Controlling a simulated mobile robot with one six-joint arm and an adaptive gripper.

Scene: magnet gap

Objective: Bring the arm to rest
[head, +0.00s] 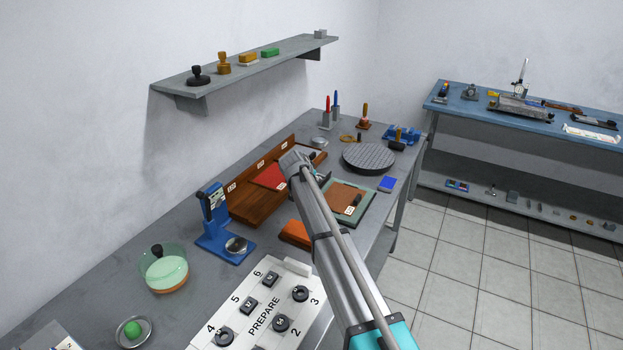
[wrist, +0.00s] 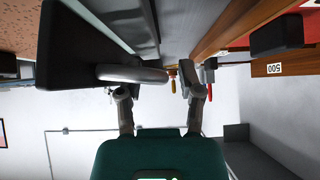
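My gripper (wrist: 160,92) shows in the wrist view with its two fingers apart and nothing between them. In the head view my arm reaches from the lower right to above the middle of the grey bench (head: 107,268). There its end is over the wooden rack (head: 250,205) and a red panel (head: 268,177), and the fingers are mostly hidden by the arm. In the wrist view a dark block with a grey rounded bar (wrist: 130,74) appears close to the left finger; I cannot tell whether they touch.
A green-edged tray (head: 372,207) with a brown plate lies right of the arm. A round dark plate (head: 369,157) is behind it. A blue stand (head: 212,222), an orange block (head: 296,234) and a numbered white panel (head: 232,318) are nearby. A wall shelf (head: 290,48) hangs above.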

